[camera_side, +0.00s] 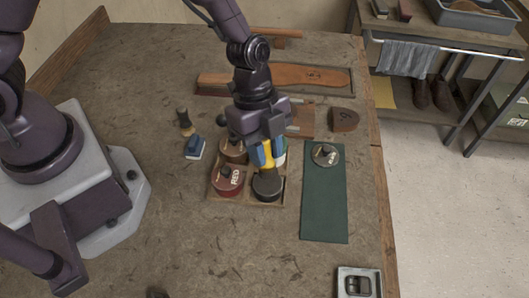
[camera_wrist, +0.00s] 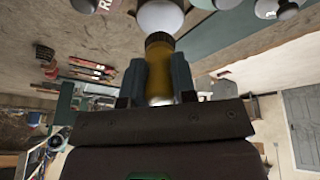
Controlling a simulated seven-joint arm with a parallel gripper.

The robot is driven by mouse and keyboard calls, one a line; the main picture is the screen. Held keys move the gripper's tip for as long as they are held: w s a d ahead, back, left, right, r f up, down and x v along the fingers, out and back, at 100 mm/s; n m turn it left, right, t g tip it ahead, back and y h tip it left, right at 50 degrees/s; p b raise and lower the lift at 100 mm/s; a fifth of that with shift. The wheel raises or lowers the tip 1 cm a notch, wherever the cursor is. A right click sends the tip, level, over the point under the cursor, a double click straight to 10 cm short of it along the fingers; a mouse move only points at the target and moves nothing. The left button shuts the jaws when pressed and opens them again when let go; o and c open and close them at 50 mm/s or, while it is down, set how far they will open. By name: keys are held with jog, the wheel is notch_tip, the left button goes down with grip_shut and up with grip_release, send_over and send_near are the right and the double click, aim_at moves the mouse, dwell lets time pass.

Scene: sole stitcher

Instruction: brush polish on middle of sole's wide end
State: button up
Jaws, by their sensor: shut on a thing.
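My gripper (camera_side: 267,155) is shut on a yellow-handled brush (camera_side: 267,153), held upright over the wooden tin tray (camera_side: 246,200). The long brown leather sole (camera_side: 285,76) lies in a dark shallow frame at the back, well apart from my gripper. A round mark shows near its right end.
A tin marked RED (camera_side: 228,182) and a brown tin (camera_side: 233,152) share the tray. A round lid (camera_side: 326,155) lies on the green mat (camera_side: 324,208). A blue-ended brush (camera_side: 195,148) and dark-handled brush (camera_side: 185,121) stand left. A metal dish (camera_side: 359,272) sits at front right.

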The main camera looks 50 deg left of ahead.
aim_at(264, 141)
jog(key=shift+r, duration=2.15)
